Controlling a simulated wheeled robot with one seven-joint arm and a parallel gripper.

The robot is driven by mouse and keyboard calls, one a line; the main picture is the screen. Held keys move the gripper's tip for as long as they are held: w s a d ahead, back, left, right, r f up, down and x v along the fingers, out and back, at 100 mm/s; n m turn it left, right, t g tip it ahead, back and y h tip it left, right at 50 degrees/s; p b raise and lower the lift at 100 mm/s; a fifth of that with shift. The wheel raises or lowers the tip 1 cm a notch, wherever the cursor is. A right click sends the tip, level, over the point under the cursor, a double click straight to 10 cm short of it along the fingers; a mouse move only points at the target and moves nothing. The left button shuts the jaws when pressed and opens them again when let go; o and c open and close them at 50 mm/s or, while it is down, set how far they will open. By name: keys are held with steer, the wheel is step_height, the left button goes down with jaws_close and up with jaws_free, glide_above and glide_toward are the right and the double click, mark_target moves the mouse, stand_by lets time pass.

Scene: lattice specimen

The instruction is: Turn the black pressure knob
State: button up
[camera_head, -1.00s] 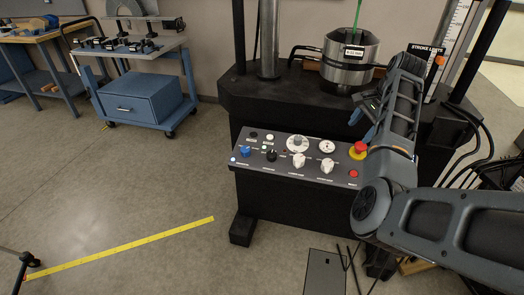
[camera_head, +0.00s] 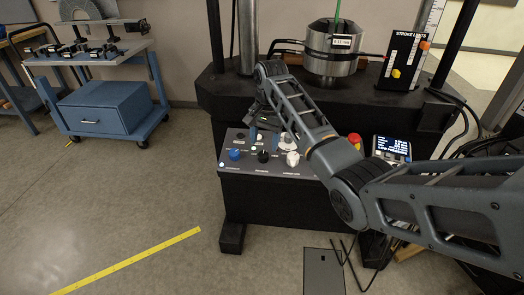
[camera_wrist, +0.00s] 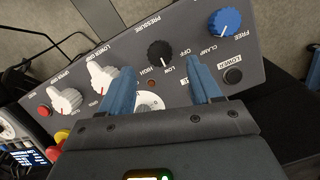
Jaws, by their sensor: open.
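The black pressure knob (camera_wrist: 160,54) shows in the wrist view on the grey control panel (camera_wrist: 135,52), between LOW and HIGH labels. In the head view the knob (camera_head: 263,157) is low on the panel, right of the blue knob. My gripper (camera_wrist: 160,66) is open, with its two blue fingers apart. In the wrist view the fingertips lie to either side of the knob's picture position. In the head view my gripper (camera_head: 263,134) is over the panel's back part. I cannot tell the exact height of the fingers above the panel. No contact with the knob shows.
A blue clamp knob (camera_wrist: 224,22) and a black button (camera_wrist: 233,75) stand beside it. Two white knobs (camera_wrist: 103,78) (camera_wrist: 66,101) and a red button (camera_wrist: 45,111) are on the other side. The steel cylinder (camera_head: 332,50) stands behind the panel. Open floor lies at the left.

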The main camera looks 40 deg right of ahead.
mark_target(264, 154)
steer(key=shift+w+f, duration=0.15)
steer(key=shift+f, duration=2.25)
steer(key=c, duration=1)
